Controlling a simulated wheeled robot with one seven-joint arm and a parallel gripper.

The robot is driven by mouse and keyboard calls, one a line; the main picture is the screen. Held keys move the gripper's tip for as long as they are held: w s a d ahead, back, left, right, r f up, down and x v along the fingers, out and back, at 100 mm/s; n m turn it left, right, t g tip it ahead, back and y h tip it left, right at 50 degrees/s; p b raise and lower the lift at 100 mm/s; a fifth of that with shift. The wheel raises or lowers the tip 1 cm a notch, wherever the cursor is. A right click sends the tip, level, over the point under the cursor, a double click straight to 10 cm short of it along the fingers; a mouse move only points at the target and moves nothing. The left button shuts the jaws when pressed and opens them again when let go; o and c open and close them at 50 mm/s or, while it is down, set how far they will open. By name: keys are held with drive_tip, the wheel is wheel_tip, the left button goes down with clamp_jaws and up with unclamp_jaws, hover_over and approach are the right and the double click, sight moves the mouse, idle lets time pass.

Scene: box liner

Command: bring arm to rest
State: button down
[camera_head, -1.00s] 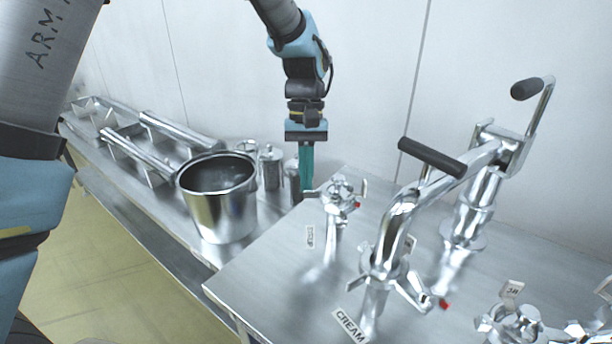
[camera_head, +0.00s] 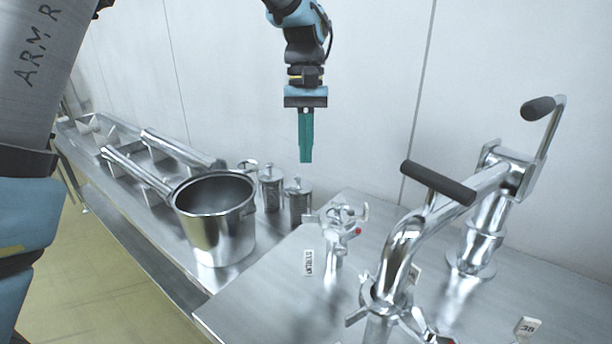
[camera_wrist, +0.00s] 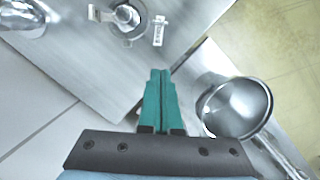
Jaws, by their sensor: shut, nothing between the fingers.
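My gripper (camera_head: 306,160) hangs fingers down in the air, in front of the white wall and above the back of the steel bench. Its two green fingers are pressed together with nothing between them. In the wrist view the closed fingers (camera_wrist: 160,75) point over the bench, with the pot to their right and the small tap fitting above and to their left. In the head view the fingertips are above the lidded canisters and the small tap, apart from both.
A steel pot (camera_head: 215,252) stands left of the raised worktop (camera_head: 262,300). Lidded canisters (camera_head: 271,190) stand behind it. A small tap (camera_head: 338,225) and a large lever-handled pipe fitting (camera_head: 470,230) rise on the right. Metal racks (camera_head: 95,132) lie at the far left.

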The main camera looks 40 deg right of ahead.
drive_tip(key=shift+w+r, duration=0.15)
drive_tip(key=shift+r, duration=0.5)
